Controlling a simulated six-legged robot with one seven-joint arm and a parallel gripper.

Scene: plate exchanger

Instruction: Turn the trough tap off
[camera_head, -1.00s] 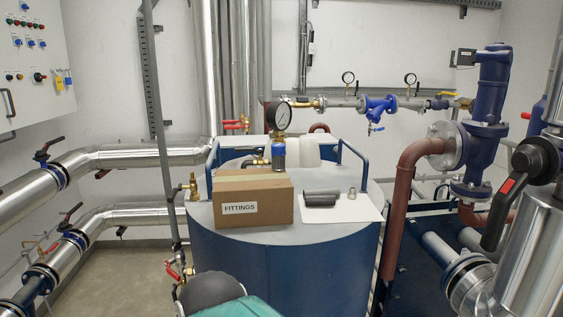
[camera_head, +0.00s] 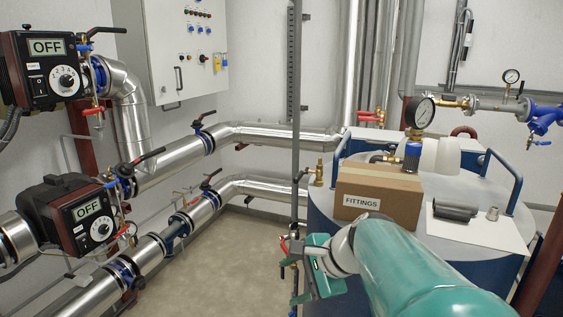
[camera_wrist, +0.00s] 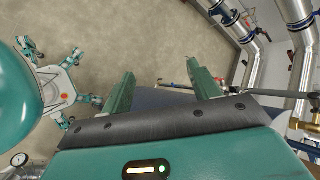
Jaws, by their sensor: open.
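A small tap with a red lever (camera_head: 284,244) shows low on the thin upright pipe at the left of the blue tank, partly behind my gripper. I cannot tell for sure that it is the trough tap, nor how its lever stands. No trough is clearly visible. My gripper (camera_head: 306,270) is beside this tap at the tank's lower left; contact cannot be made out. In the wrist view my gripper (camera_wrist: 163,82) is open, its two green fingers wide apart with nothing held between them. Brass fittings (camera_wrist: 305,125) show at the right edge there.
The blue tank (camera_head: 340,232) carries a FITTINGS box (camera_head: 377,193), a pressure gauge (camera_head: 420,112) and a white sheet (camera_head: 478,227). Silver pipes (camera_head: 180,155) and two pumps reading OFF (camera_head: 80,212) stand at left. Bare floor (camera_head: 235,265) lies between pipes and tank.

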